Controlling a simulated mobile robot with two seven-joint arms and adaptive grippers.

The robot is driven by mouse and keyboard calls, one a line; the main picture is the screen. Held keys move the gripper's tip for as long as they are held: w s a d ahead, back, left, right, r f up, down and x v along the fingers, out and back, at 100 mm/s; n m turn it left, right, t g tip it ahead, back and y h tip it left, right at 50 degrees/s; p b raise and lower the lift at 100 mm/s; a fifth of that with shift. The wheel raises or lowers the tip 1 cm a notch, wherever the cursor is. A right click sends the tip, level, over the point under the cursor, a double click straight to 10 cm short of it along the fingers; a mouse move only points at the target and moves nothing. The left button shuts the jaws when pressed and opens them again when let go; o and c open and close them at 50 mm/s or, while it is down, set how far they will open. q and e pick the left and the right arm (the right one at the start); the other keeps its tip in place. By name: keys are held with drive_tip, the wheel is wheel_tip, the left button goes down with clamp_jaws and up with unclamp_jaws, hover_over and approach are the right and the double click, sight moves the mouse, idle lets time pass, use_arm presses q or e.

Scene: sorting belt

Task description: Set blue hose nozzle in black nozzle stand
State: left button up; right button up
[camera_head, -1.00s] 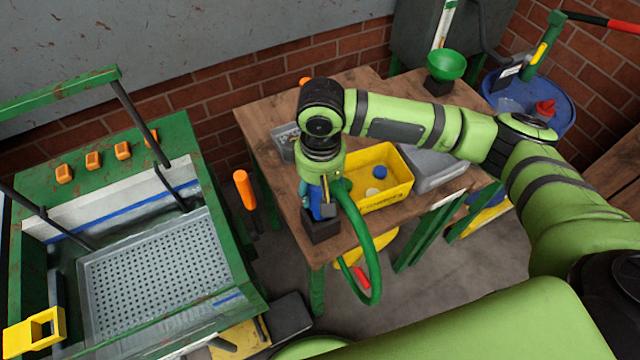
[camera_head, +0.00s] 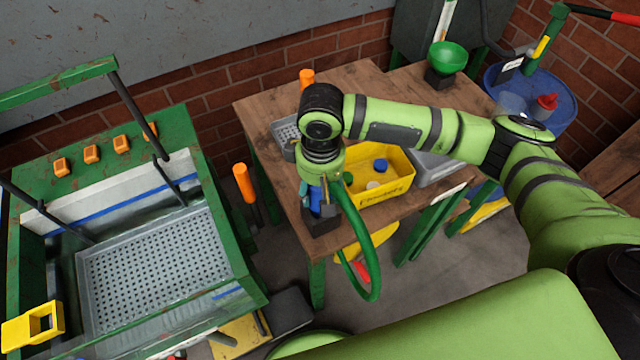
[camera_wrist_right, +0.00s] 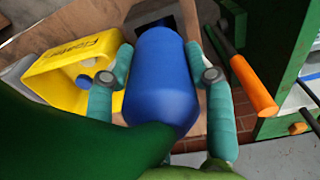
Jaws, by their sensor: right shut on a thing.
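The blue hose nozzle (camera_head: 316,200) is held by my right gripper (camera_head: 318,196) at the near left corner of the wooden table. A green hose (camera_head: 367,240) loops down from it past the table edge. The black nozzle stand (camera_head: 323,224) is directly below the nozzle; whether the tip is inside it is hidden. In the right wrist view, the nozzle (camera_wrist_right: 163,80) lies between the two teal fingers of the gripper (camera_wrist_right: 160,78). A dark patch beyond its narrow end may be the stand. My left gripper is not in view.
A yellow bin (camera_head: 398,188) with several caps stands right of the gripper, beside a grey bin (camera_head: 436,168). A grey tray (camera_head: 284,130) lies behind. A green funnel (camera_head: 447,58) is at the back right. A green machine with a perforated tray (camera_head: 150,262) stands left.

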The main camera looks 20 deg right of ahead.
drive_tip(key=shift+f, duration=0.2)
drive_tip(key=shift+f, duration=0.55)
drive_tip(key=shift+f, duration=0.6)
idle(0.6)
drive_tip(key=o, duration=1.1)
drive_tip(key=shift+r, duration=0.1)
wheel_tip(320, 180, up, 12)
drive_tip(key=shift+s+f, duration=0.1)
